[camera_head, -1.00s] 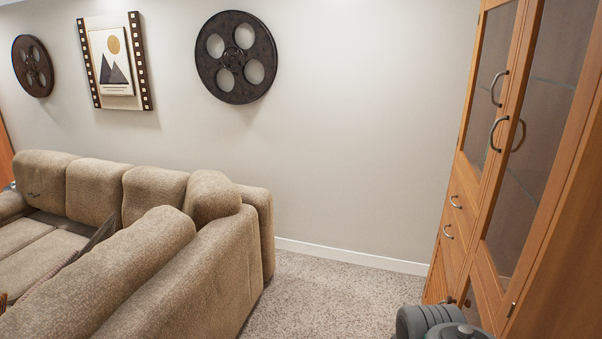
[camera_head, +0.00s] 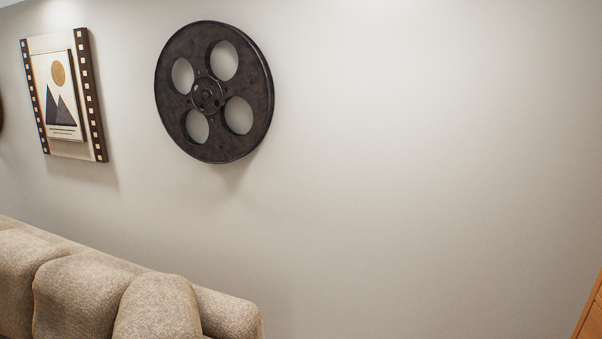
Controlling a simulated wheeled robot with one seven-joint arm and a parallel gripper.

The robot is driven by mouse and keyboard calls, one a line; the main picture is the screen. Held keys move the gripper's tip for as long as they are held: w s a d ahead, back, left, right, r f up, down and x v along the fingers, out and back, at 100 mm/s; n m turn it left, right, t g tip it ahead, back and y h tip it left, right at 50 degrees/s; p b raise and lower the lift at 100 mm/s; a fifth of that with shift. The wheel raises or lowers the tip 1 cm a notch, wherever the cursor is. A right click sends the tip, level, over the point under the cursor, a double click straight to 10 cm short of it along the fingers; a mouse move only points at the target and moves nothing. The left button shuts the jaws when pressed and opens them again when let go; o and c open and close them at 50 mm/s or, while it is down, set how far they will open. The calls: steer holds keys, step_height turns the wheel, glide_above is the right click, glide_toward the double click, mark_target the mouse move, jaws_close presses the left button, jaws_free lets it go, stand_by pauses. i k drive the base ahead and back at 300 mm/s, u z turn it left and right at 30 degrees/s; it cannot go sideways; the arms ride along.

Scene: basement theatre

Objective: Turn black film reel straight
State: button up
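A black film reel (camera_head: 210,152) hangs on the pale wall, left of the middle of the head view. It is a round dark disc with a hub and several large round holes, which sit at a slant around the hub. My gripper is not in view, and nothing touches the reel.
A framed mountain picture with film-strip sides (camera_head: 92,95) hangs left of the reel. The edge of another dark disc shows at the far left. A beige sofa (camera_head: 75,295) stands below. Wooden furniture (camera_head: 592,318) shows at the lower right corner. The wall (camera_head: 420,180) right of the reel is bare.

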mark_target(252, 81)
steer(key=i, duration=2.25)
steer(key=u, duration=3.85)
